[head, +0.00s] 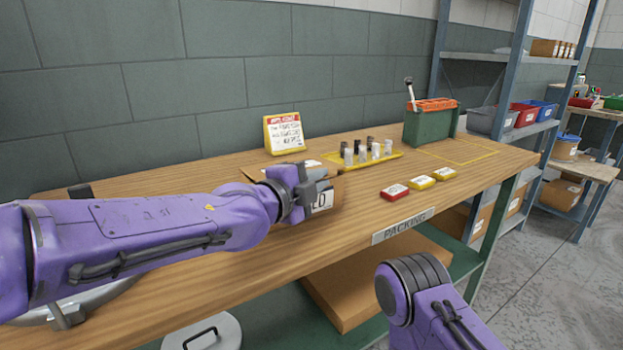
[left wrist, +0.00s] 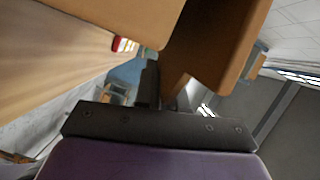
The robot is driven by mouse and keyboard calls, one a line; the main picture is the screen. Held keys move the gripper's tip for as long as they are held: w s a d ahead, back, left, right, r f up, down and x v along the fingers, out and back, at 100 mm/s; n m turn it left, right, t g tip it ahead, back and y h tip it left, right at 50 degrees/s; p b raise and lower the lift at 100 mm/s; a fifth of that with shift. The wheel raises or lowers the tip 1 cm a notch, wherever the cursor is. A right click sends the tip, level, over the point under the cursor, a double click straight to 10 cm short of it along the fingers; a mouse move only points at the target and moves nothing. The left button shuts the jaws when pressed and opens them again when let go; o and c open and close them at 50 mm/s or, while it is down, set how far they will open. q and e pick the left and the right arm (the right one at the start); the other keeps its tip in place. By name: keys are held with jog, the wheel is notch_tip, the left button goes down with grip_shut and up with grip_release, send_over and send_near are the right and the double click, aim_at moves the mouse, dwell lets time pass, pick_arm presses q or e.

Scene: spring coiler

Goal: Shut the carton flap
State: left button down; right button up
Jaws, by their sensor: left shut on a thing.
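The brown carton (head: 322,202) stands on the packing table, mostly hidden behind my left gripper (head: 300,193). A white label with dark print shows on its front. In the left wrist view, brown cardboard panels (left wrist: 110,18) fill the top, with a dark gap between them. My left gripper (left wrist: 165,88) reaches up to this cardboard and is shut on a thin brown edge, which looks like the carton flap (left wrist: 176,84). The flap's exact angle is hidden. My right arm shows only in part at the bottom of the head view; its gripper is out of view.
A yellow tray (head: 390,158) with several small cylinders lies behind the carton. Red and yellow boxes (head: 394,192) lie to its right. A sign (head: 284,133) and a green bin (head: 431,127) stand at the back.

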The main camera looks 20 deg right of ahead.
pick_arm(q)
jog(key=shift+f, duration=0.15)
jog(key=c, duration=1.3)
grip_release()
jog(key=v, duration=1)
jog(key=shift+s+a+b, duration=0.2)
jog(key=shift+a+b, duration=0.05)
jog(key=shift+b, duration=0.1)
